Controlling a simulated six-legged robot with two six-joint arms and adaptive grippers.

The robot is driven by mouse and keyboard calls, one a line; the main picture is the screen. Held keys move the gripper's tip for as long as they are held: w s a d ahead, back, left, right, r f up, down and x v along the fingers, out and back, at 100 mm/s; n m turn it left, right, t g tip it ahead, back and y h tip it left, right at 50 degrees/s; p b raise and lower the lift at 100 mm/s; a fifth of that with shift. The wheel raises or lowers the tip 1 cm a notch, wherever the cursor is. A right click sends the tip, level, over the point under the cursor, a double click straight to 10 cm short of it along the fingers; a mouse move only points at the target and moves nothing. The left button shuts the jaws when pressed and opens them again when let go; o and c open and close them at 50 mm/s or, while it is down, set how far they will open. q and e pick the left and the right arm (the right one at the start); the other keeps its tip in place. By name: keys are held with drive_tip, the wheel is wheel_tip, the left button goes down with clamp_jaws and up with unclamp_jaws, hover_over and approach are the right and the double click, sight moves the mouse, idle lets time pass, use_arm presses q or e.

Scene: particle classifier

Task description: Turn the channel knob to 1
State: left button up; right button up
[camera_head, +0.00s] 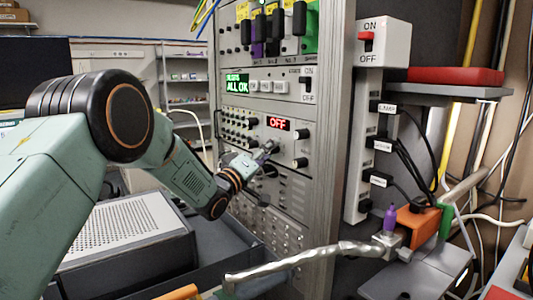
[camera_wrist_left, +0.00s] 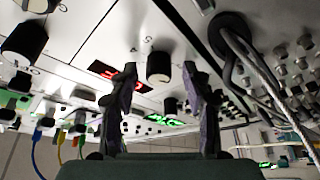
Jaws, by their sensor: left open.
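My left gripper (camera_head: 264,156) is at the front panel of the rack, just below the red OFF display (camera_head: 278,124). In the left wrist view its two fingers (camera_wrist_left: 160,72) are apart, with a dark round knob (camera_wrist_left: 158,67) showing between them. Small digits are printed beside this knob; I cannot make out its setting or whether the fingers touch it. In the head view the gripper hides that part of the panel. My right gripper is not in view.
A green ALL OK display (camera_head: 237,85) and an ON/OFF switch (camera_head: 307,85) are higher on the rack. A red-lever switch box (camera_head: 382,42) is to the right. A foil-wrapped tube (camera_head: 305,258) crosses in front. Cables hang close to the panel in the left wrist view (camera_wrist_left: 245,65).

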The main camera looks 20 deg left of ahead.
use_arm(q)
drive_tip(key=shift+d, duration=0.2)
drive_tip(key=c, duration=0.4)
drive_tip(key=shift+a, duration=0.1)
clamp_jaws()
drive_tip(key=shift+w+a+m+g+h+b, duration=0.15)
drive_tip(key=shift+m+h+b, duration=0.3)
drive_tip(key=shift+m+h, duration=1.05)
drive_tip(key=shift+s+m+g+h+b, duration=0.15)
drive_tip(key=shift+m+h+b, duration=0.35)
drive_tip(key=shift+m, duration=2)
drive_tip(key=shift+w+a+m+g+h+b, duration=0.15)
drive_tip(key=shift+m+h+b, duration=0.55)
drive_tip(key=shift+m, duration=1.3)
drive_tip(key=shift+d+m, duration=0.1)
drive_tip(key=shift+m, duration=0.2)
drive_tip(key=shift+o, duration=2)
unclamp_jaws()
drive_tip(key=shift+g+h, duration=0.25)
drive_tip(key=shift+h, duration=0.05)
